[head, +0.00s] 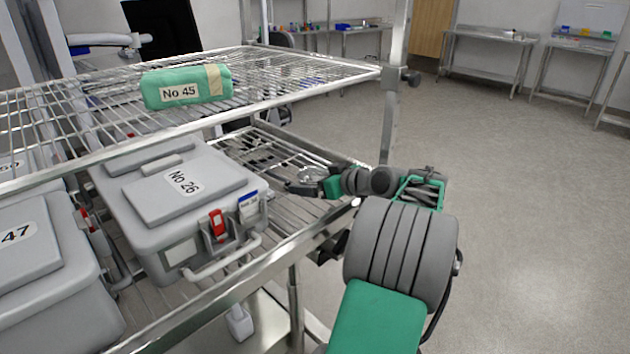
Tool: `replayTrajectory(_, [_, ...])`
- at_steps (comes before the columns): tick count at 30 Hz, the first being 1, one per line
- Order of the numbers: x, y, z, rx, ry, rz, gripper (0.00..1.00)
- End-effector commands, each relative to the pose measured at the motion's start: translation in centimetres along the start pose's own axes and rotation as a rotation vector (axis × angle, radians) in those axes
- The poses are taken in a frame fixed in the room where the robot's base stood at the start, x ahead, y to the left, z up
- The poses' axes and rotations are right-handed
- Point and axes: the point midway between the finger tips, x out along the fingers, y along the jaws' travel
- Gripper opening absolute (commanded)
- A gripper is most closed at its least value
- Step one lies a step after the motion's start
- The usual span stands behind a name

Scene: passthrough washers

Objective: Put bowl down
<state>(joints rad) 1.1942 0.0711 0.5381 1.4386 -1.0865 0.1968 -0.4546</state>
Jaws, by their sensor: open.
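My gripper (296,187) reaches in from the right over the middle wire shelf (285,138), with its dark fingers pointing left. It is open, and I see nothing clearly held between the fingers. A small shiny metal shape (311,174) shows just behind the fingers at shelf level. It may be the bowl, but it is too small and too covered to be sure, and I cannot tell whether the fingers touch it.
A green wrapped pack No 45 (165,92) lies on the top shelf (290,75) above. A rack post (390,115) stands close to my arm. Open floor (520,190) lies right.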

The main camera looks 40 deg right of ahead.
Motion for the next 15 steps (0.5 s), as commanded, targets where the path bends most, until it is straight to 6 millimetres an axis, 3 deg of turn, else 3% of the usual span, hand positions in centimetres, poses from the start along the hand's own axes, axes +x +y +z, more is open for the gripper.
replayTrajectory(8, [-0.4, 0.0, -0.6, 0.0, 0.0, 0.001, 1.0])
replayTrajectory(15, [-5.9, 0.2, -0.5, 0.001, 0.001, 0.006, 1.0])
